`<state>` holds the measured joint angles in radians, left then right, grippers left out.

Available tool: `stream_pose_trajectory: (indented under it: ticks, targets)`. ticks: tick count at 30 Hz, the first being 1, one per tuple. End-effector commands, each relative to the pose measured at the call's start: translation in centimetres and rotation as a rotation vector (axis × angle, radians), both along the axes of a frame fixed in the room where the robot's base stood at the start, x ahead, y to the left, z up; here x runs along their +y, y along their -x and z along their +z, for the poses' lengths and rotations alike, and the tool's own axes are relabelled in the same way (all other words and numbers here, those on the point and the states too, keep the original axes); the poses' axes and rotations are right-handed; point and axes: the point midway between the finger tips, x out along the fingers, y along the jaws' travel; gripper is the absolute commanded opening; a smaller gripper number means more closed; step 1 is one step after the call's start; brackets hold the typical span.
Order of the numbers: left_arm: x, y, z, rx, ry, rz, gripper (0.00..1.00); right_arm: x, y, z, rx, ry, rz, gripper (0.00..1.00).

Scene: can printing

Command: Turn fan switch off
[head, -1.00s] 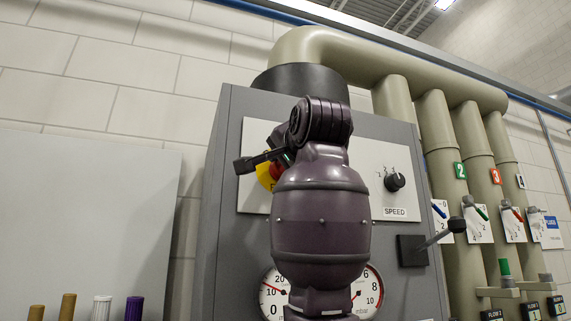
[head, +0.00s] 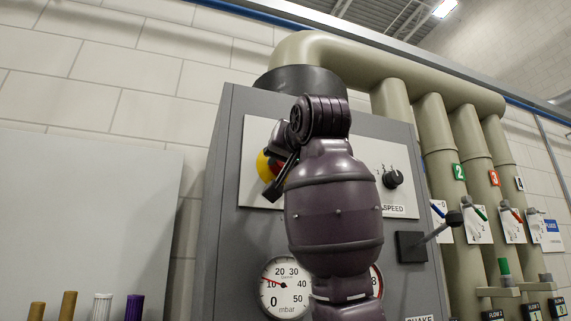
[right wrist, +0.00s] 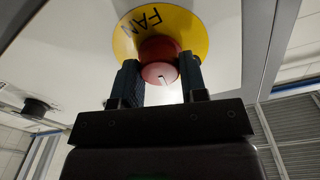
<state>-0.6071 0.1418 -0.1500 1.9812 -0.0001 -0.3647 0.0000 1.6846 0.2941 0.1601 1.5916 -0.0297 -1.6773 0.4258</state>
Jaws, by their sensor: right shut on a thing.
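The fan switch is a red knob (right wrist: 160,62) on a yellow disc (right wrist: 186,28) lettered FAN, seen in the right wrist view. The disc (head: 263,167) also shows in the head view, on the light panel of the grey cabinet, partly covered by my arm. My right gripper (right wrist: 160,80) has its two dark fingers on either side of the red knob and is shut on it. A white mark shows on the knob's face. In the head view my right gripper (head: 277,170) is at the disc, mostly hidden by my own wrist. My left gripper is not in view.
A black SPEED knob (head: 393,179) sits right of my arm on the same panel. Below are a pressure gauge (head: 285,288), a second gauge mostly hidden, and a lever (head: 440,233). Beige pipes with numbered valves (head: 479,212) stand at the right.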

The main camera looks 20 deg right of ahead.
Motion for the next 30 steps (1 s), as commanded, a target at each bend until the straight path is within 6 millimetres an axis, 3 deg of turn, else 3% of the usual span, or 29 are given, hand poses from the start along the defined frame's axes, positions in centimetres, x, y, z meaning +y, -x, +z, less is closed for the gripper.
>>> stream_pose_trajectory:
  ticks: [18, 30]
  targets:
    - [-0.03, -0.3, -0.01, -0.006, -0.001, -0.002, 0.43, -0.15, 0.01, 0.04, -0.02, 0.579, -0.002, 0.16]
    - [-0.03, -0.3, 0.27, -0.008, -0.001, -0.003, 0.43, -0.13, 0.0, 0.04, -0.029, 0.845, -0.002, 0.16]
